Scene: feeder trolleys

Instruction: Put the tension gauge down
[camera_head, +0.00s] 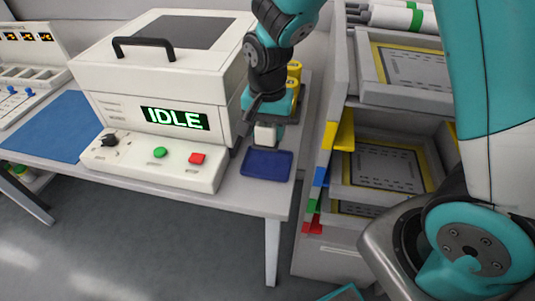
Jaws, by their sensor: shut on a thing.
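My gripper (267,122) points down at the right end of the bench, beside the machine. It is shut on a small pale block (265,136), which I take to be the tension gauge. The fingers and arm hide its upper part. The block is above the back part of a shallow dark blue tray (267,174); I cannot tell whether it touches the tray. The front part of the tray is empty.
A white machine (165,100) with an IDLE display, knob and buttons stands just left of the tray. Yellow cylinders (294,72) stand behind my gripper. A trolley (335,245) with framed drawers and coloured tabs stands right. A blue mat (60,127) lies at the left.

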